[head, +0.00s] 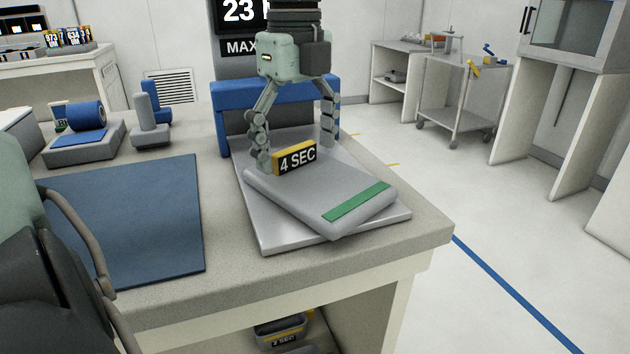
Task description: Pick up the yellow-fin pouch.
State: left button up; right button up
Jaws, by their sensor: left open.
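The yellow-fin pouch (290,196) is a flat grey pad lying at an angle on a pale metal plate (290,242) on the bench. Its upright yellow-edged fin (295,158) reads "4 SEC", and a green strip lies across its near right end. My left gripper (297,150) points down over the far end of the pouch. It is open, with one finger on each side of the fin; the left finger is close to the fin's left end, and I cannot tell if it touches. My right gripper is not in view.
A blue block (222,110) and a dark sign stand behind the plate. A blue mat (140,225) lies to the left, with a blue roll (87,116) on a grey base beyond. A labelled bin (283,332) sits under the bench. The floor at right is clear before a trolley (455,98).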

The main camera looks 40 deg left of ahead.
pick_arm(q)
jog(key=shift+c, duration=0.3)
jog(key=c, duration=1.4)
jog(key=shift+r, duration=0.2)
